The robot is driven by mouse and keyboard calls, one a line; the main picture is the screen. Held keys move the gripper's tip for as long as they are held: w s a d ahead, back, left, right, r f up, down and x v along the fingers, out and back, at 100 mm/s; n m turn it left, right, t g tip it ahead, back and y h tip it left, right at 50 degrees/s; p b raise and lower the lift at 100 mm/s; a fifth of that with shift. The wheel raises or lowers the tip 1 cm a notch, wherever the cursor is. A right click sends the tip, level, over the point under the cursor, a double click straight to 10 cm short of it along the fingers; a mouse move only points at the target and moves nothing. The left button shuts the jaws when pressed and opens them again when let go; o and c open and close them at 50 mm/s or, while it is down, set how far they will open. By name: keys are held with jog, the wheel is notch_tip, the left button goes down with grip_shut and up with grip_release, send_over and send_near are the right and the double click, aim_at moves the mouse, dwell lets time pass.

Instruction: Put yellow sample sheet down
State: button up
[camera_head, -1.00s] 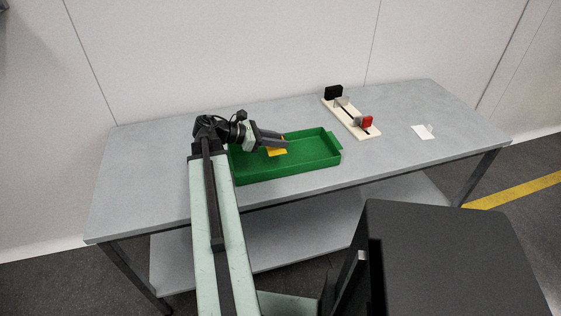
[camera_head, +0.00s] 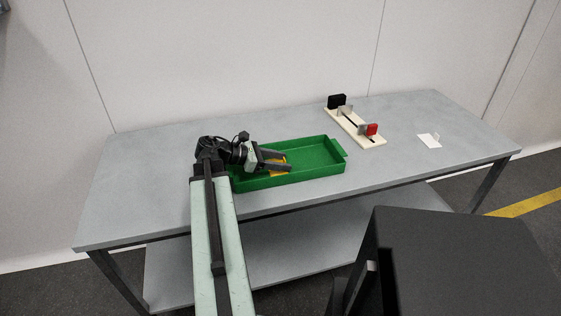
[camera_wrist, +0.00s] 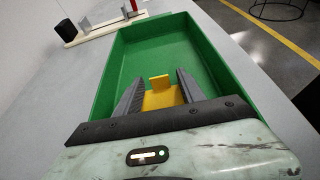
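The yellow sample sheet (camera_wrist: 160,99) lies in the green tray (camera_wrist: 216,57), at its near end in the wrist view, with a small yellow tab standing up. My gripper (camera_wrist: 161,80) is open, its two dark fingers on either side of the tab with gaps between. In the head view, the gripper (camera_head: 288,161) is low inside the left part of the tray (camera_head: 318,174). Only small yellow patches of the sheet (camera_head: 278,174) show there, the rest hidden by the fingers.
A cream stand (camera_head: 360,133) with black, grey and red upright pieces stands behind the tray on the grey table (camera_head: 145,205). A white card (camera_head: 428,141) lies at the right. The tray's right half is empty.

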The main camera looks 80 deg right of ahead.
jog(key=shift+r+p, duration=0.35)
jog(key=p+v, duration=0.4)
jog(key=v, duration=0.6)
jog(key=shift+w+r, duration=0.2)
jog(key=shift+w, duration=0.15)
jog(key=shift+w+a, duration=0.35)
jog(key=shift+w, duration=0.15)
